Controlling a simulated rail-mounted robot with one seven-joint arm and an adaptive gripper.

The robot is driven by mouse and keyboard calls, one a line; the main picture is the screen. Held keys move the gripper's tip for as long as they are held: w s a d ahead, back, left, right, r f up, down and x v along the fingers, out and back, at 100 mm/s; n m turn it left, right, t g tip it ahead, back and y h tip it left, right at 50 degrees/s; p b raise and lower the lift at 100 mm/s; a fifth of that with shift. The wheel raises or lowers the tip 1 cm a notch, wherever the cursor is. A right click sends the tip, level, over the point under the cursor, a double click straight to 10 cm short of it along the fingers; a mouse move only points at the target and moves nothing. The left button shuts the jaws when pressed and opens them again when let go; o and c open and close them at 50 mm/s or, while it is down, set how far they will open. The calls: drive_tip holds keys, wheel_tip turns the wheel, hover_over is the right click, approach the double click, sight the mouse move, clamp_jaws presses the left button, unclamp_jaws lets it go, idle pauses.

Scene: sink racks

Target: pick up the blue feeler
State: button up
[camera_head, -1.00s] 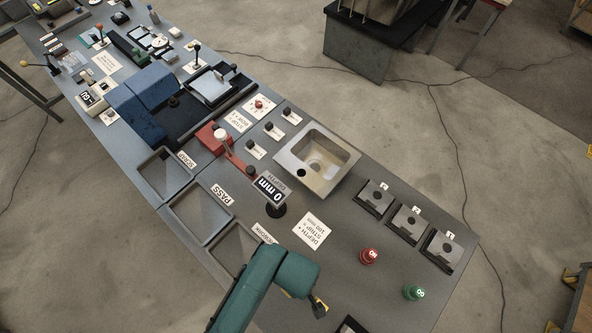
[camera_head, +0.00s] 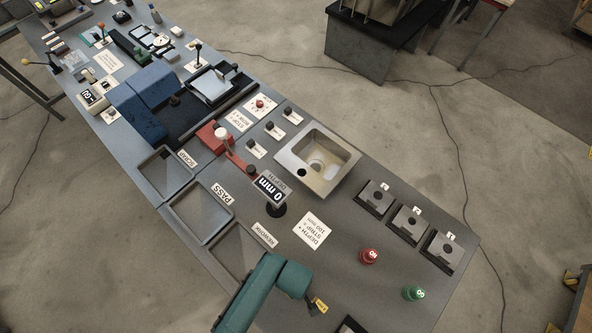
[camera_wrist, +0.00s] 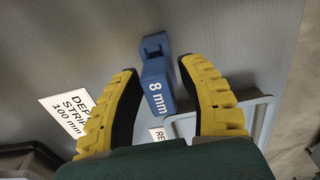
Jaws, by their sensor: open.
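The blue feeler (camera_wrist: 158,78) shows in the wrist view as a blue block with a white "8 mm" label and a notched far end. It appears just ahead of and between the two yellow-and-black fingers of my gripper (camera_wrist: 160,68). The fingers are apart and a gap shows on both sides of the feeler, so it is not held. How high the fingers are above it I cannot tell. In the head view, my gripper (camera_head: 317,306) is at the lower middle, below the rework tray's right side. I cannot make out the feeler in that view.
The rework tray (camera_head: 214,262) lies left of my arm, and a white depth card (camera_head: 310,231) lies above my gripper. Red (camera_head: 369,256) and green (camera_head: 413,293) knobs are to the right.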

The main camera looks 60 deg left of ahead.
clamp_jaws()
